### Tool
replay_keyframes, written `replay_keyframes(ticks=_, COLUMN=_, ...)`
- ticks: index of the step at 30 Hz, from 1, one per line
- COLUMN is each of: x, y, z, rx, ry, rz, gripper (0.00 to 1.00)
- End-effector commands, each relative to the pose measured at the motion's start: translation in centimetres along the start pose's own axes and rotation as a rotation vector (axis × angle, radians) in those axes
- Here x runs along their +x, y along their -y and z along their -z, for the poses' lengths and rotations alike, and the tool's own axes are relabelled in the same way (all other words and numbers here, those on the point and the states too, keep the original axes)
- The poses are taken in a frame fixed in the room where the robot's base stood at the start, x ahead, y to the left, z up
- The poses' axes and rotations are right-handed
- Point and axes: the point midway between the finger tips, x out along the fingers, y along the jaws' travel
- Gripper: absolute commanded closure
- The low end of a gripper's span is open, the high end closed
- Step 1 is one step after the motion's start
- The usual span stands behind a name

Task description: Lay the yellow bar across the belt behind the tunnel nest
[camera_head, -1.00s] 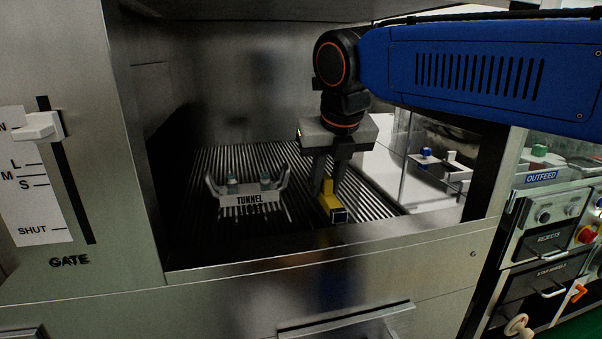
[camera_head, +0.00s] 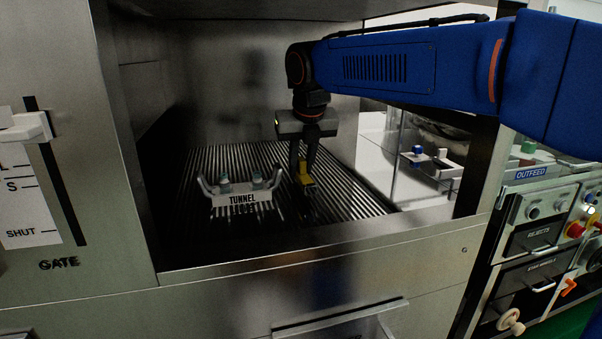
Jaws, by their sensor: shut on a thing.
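The yellow bar (camera_head: 305,178) is between the fingers of my gripper (camera_head: 305,172), which is shut on it. The bar is small and partly hidden by a finger. It is over the ribbed belt (camera_head: 345,195), to the right of the tunnel nest (camera_head: 242,200); I cannot tell whether it touches the belt. The nest is a pale, labelled rack with raised prongs at its sides, and it stands on the belt with several small grey-green items in it.
Steel walls enclose the belt at the left and back, and a steel sill (camera_head: 330,240) runs along the front. A clear panel and the outfeed side (camera_head: 430,165) lie to the right. Bare belt shows behind the nest.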

Motion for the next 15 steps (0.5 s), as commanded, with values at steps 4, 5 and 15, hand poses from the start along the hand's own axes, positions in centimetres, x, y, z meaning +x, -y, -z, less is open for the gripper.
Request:
replay_keyframes(ticks=4, x=1.6, y=0.0, z=0.8, rx=0.0, ry=-0.001, rz=0.001, gripper=1.0)
replay_keyframes(ticks=5, x=1.8, y=0.0, z=0.8, rx=0.0, ry=0.0, rz=0.0, gripper=1.0)
replay_keyframes(ticks=15, x=2.0, y=0.0, z=0.9, rx=0.0, ry=0.001, rz=0.0, gripper=1.0)
